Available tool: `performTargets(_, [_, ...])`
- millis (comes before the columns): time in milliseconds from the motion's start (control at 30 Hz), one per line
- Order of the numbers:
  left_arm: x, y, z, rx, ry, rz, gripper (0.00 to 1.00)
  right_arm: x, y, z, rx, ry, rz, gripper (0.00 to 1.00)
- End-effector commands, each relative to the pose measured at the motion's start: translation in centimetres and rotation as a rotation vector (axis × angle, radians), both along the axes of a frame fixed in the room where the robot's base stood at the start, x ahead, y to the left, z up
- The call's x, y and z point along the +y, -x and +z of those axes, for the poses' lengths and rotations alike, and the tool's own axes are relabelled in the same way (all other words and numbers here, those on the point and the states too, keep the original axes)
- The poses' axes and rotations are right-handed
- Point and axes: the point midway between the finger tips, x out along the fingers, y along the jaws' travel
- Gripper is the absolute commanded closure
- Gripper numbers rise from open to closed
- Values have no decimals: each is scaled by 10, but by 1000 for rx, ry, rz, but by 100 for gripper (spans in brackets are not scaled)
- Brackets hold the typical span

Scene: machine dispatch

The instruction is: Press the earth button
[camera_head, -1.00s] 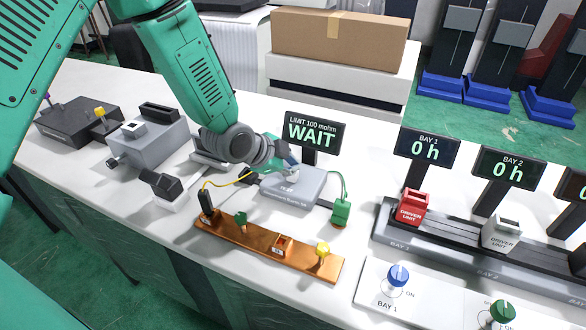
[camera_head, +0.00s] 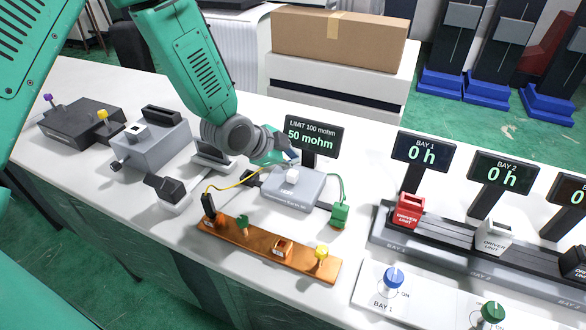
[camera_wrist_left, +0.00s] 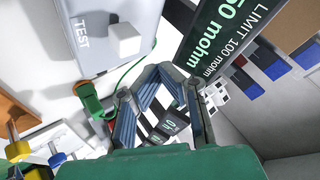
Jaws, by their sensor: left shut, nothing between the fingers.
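The earth tester is a grey box (camera_head: 300,193) in the middle of the bench, with a white button (camera_head: 292,176) on its top. In the left wrist view the button (camera_wrist_left: 123,40) stands beside the word TEST, clear of the fingers. The tester's display (camera_head: 313,136) reads "LIMIT 100 mohm, 50 mohm". My left gripper (camera_head: 292,158) is shut and empty, just behind and above the button, apart from it in the picture. In the left wrist view its fingers (camera_wrist_left: 162,72) come together beside the tester. My right gripper is not in view.
A copper bar (camera_head: 262,250) lies in front, with a yellow lead to it. A green clip (camera_head: 340,215) sits right of the tester. A grey device (camera_head: 150,143) stands left. A rack with a red driver unit (camera_head: 408,212) and bay knobs (camera_head: 393,278) are at right.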

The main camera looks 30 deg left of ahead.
Motion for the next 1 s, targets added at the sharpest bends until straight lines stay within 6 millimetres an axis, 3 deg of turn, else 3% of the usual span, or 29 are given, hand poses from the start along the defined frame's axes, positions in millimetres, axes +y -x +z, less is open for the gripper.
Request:
performTargets(33, [0,0,10,-1,-1,0,100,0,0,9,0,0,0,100])
performTargets(300, [0,0,35,0,-1,-1,100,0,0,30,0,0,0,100])
performTargets(1000, [0,0,35,0,0,0,100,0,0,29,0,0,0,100])
